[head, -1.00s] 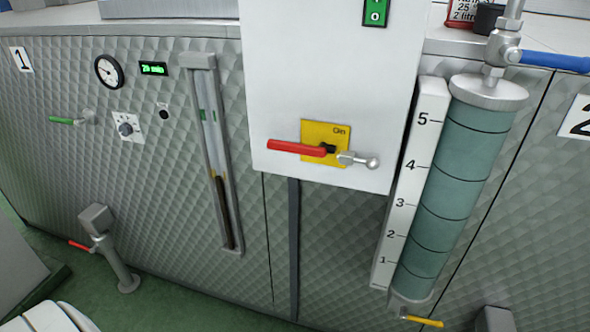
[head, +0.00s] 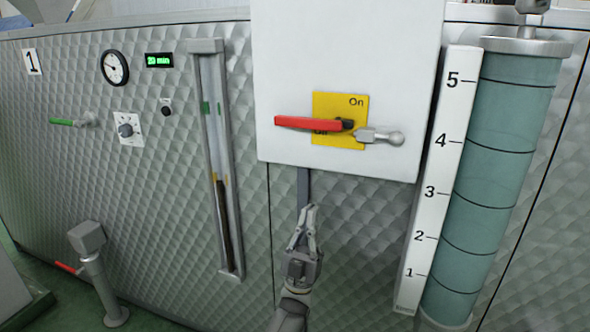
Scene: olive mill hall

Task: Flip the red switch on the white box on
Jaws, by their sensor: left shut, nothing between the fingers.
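The white box (head: 350,50) hangs on the quilted metal front in the upper middle of the head view. On its lower part is a yellow plate (head: 352,104) marked "On" at the top, with lettering below partly covered by the lever. The red switch (head: 300,123) is a lever lying about level, pointing left from its dark pivot. My left gripper (head: 309,212) is shut and empty, below the box and below the red lever, fingers pointing up, apart from both. My right gripper is not in view.
A teal cylinder (head: 495,160) with a white number scale (head: 437,180) stands close right of the box. A sight tube (head: 219,160) is at the left. Further left are a gauge (head: 115,67), a knob plate (head: 128,128) and a green lever (head: 62,122).

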